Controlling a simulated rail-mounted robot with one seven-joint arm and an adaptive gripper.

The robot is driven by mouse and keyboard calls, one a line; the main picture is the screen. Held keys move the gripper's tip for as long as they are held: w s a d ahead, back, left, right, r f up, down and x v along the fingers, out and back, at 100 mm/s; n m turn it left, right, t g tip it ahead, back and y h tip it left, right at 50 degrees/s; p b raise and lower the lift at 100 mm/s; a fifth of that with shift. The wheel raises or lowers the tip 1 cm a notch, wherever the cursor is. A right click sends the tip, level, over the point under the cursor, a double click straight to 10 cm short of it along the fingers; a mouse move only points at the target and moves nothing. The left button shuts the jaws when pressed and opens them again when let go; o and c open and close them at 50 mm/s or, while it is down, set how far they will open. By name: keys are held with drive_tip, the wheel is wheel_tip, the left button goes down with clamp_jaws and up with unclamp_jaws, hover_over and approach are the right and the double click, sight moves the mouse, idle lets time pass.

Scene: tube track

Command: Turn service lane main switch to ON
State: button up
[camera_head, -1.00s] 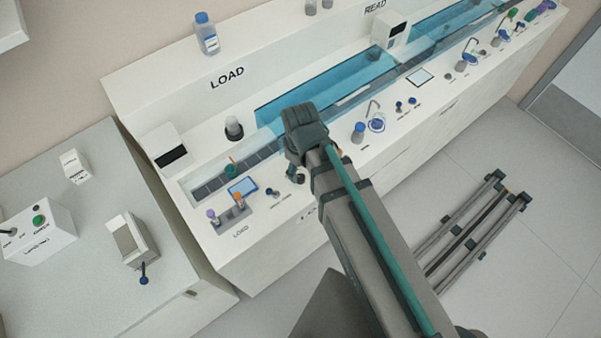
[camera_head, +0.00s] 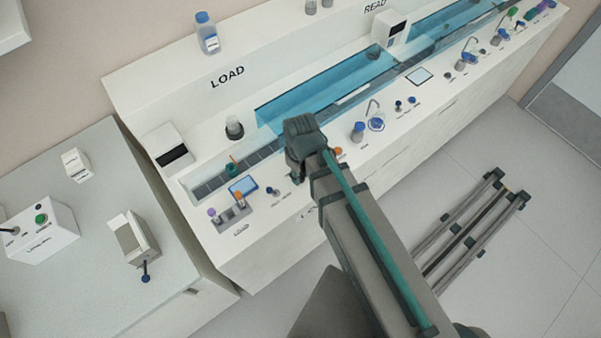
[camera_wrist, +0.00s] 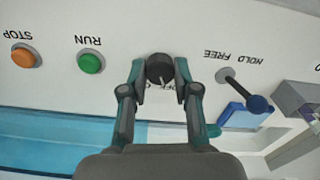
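In the wrist view, a dark round switch knob (camera_wrist: 159,67) sits on the white panel between my two fingertips, with a thin pale pointer at its lower edge. My gripper (camera_wrist: 160,72) has one finger on each side of the knob, with no clear gap. The upside-down label by the knob is partly covered; letters like "OFF" show, and which label the pointer meets is unclear. In the head view, my gripper (camera_head: 297,176) points down at the front of the LOAD bench (camera_head: 262,262), and hides the knob.
In the wrist view, a green RUN button (camera_wrist: 90,62) and orange STOP button (camera_wrist: 22,56) are left of the knob. A blue-tipped HOLD/FREE lever (camera_wrist: 258,104) stands close on the right. The blue water channel (camera_head: 330,88) runs behind in the head view.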

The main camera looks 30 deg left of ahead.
clamp_jaws()
drive_tip(key=shift+m, duration=0.4)
drive_tip(key=m, duration=0.3)
drive_tip(key=shift+b, duration=0.3)
drive_tip(key=m, duration=0.5)
drive_tip(key=o, duration=0.8)
unclamp_jaws()
